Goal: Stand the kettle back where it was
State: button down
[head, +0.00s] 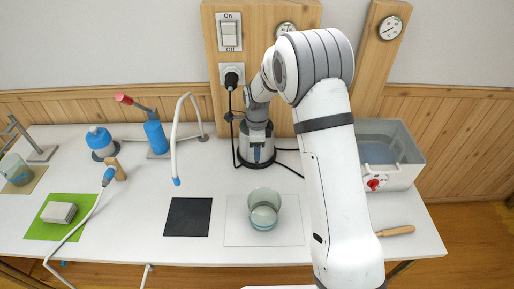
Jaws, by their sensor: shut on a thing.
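The kettle (256,149), a grey vessel with a dark mark low on its front, is upright near the back of the white worktop, below the wall socket. A black cord runs from the socket down to its foot. My gripper (258,124) is over the kettle and shut on it. My wrist hides the kettle's top and much of the grip. I cannot tell whether the kettle is resting fully on its base or just above it.
A glass jar (264,219) stands on a pale mat (232,235) in front, beside a black mat (188,217). A clear tank (406,172) with a red tap (375,184) is right. A hose tap (179,140) and a blue pump (156,136) stand left.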

dwell(0.4)
jog(key=c, duration=0.7)
grip_release()
jog(key=shift+f, duration=0.1)
jog(key=shift+s, duration=0.1)
jog(key=shift+w+r+p, duration=0.2)
jog(key=shift+r+p, duration=2.1)
jog(key=shift+r, duration=1.7)
jog(key=shift+w+r+b, duration=0.15)
jog(key=shift+r+b, duration=0.45)
jog(key=shift+r, duration=3.3)
